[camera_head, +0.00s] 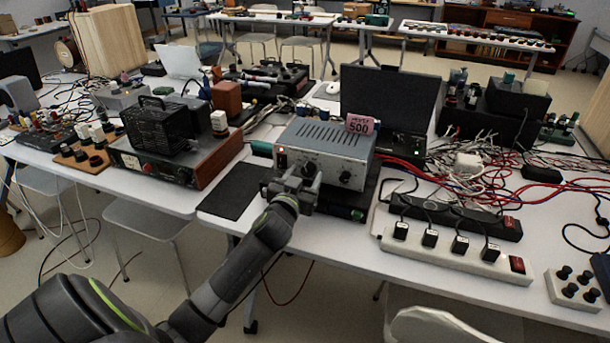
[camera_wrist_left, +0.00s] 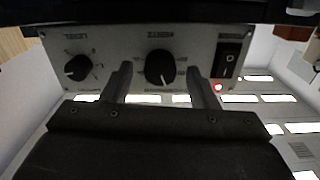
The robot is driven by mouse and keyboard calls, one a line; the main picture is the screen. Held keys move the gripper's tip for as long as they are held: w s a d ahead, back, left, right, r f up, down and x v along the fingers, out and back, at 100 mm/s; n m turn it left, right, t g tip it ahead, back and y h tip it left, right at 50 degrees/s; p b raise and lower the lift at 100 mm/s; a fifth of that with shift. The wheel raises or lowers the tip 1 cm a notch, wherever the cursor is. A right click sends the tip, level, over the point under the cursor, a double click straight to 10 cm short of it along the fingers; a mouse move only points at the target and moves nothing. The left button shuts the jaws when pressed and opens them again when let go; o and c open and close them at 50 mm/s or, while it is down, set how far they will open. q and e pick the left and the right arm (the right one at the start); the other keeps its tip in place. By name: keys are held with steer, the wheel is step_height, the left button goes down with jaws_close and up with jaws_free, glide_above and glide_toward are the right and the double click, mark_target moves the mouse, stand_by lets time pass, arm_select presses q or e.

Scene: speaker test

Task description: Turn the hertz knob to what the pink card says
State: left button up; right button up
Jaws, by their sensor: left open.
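The pink card (camera_head: 360,125) stands on top of the grey metal box (camera_head: 325,148) and reads "HERTZ 500". My left gripper (camera_head: 296,182) is at the box's front panel. In the left wrist view, which shows the panel upside down, its fingers (camera_wrist_left: 159,74) are open on either side of the black hertz knob (camera_wrist_left: 160,67), with gaps on both sides. The knob's scale numbers are too small to read. A second black knob, the level knob (camera_wrist_left: 77,68), is to the left there, and also shows in the head view (camera_head: 345,178). My right gripper is out of view.
A black rocker switch (camera_wrist_left: 228,58) and a lit red lamp (camera_wrist_left: 218,87) are on the panel beside the hertz knob. A white power strip (camera_head: 450,258) lies to the right. A black mat (camera_head: 232,190) lies left of the box. Cables clutter the table behind.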

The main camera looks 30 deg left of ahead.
arm_select(q)
steer(key=shift+w, duration=0.3)
steer(key=shift+c, duration=0.3)
steer(key=c, duration=0.9)
